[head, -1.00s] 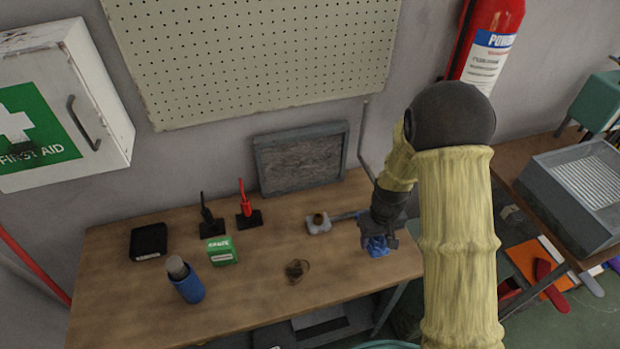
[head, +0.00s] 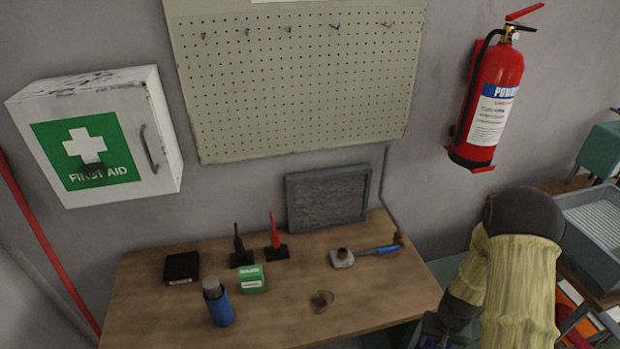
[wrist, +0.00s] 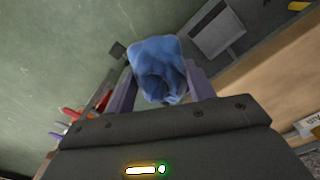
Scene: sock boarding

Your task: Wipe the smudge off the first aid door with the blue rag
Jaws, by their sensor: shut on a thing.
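The white first aid cabinet (head: 165,130) hangs on the wall at the left in the head view, its door shut. A dark smudge (head: 93,170) lies on the door's green sign, below the white cross and over the lettering. In the wrist view my gripper (wrist: 160,85) is shut on the crumpled blue rag (wrist: 158,65), which sits between the two fingers. In the head view my gripper (head: 432,335) is at the bottom, by the bench's right front corner, far from the cabinet and partly cut off by the frame edge.
The wooden bench (head: 280,325) carries a blue bottle (head: 218,303), a green box (head: 252,279), a black box (head: 182,268) and a torch-like tool (head: 380,250). A pegboard (head: 300,90) and a red extinguisher (head: 485,105) are on the wall. Space before the cabinet looks clear.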

